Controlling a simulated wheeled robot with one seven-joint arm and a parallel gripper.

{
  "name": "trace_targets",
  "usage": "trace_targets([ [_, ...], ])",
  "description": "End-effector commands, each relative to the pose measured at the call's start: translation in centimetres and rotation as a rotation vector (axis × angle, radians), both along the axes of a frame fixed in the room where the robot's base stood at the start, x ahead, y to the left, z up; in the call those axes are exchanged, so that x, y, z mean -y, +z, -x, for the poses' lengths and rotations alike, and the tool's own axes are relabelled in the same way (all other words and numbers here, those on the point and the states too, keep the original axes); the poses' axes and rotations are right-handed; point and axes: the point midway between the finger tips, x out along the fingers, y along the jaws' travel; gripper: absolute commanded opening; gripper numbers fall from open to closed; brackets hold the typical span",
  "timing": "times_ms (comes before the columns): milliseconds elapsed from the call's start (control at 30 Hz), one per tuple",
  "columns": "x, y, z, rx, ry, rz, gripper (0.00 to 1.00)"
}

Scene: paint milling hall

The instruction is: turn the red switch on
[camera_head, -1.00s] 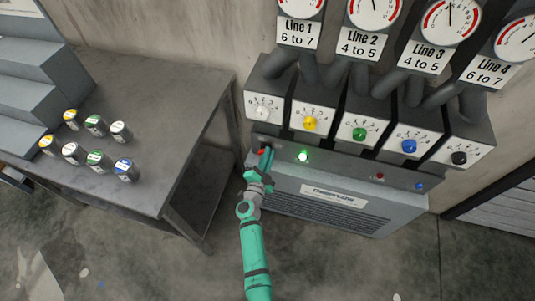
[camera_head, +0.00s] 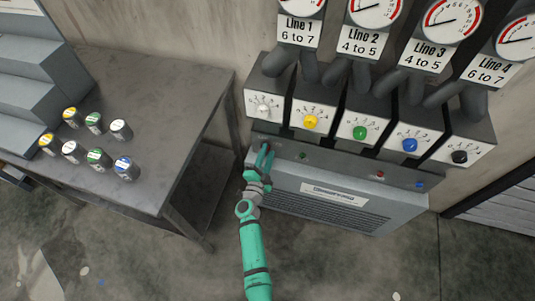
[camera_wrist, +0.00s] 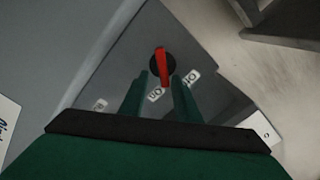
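The red switch (camera_wrist: 163,66) is a red bar handle on a round black base, seen in the wrist view. Its handle lies nearly upright in that picture. An "ON" label (camera_wrist: 191,78) is at its lower right and an "OFF" label (camera_wrist: 155,94) just below it. My gripper (camera_wrist: 161,78) is open, its two green fingers either side of the handle's lower end; contact cannot be told. In the head view my gripper (camera_head: 266,149) is at the left end of the grey panel (camera_head: 340,166) and the switch is hidden. The green lamp (camera_head: 301,155) is dark.
Dial boxes with white (camera_head: 263,110), yellow (camera_head: 310,121), green (camera_head: 359,133), blue (camera_head: 409,145) and black knobs (camera_head: 459,157) stand above the panel, under gauges (camera_head: 452,20). A red button (camera_head: 380,176) is to the right. A metal table (camera_head: 165,110) with several small jars is left.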

Motion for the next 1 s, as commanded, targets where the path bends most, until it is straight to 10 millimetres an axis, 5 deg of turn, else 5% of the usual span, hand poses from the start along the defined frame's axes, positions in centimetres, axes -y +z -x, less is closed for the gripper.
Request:
trace_targets([
  [267, -0.3, 0.1, 1.4, 0.002, -0.003, 0.001, 0.3],
  [700, -2.5, 0.0, 8.6, 0.0, -0.004, 0.0, 0.3],
  [1000, -3.2, 0.1, 10.3, 0.0, 0.0, 0.0, 0.3],
])
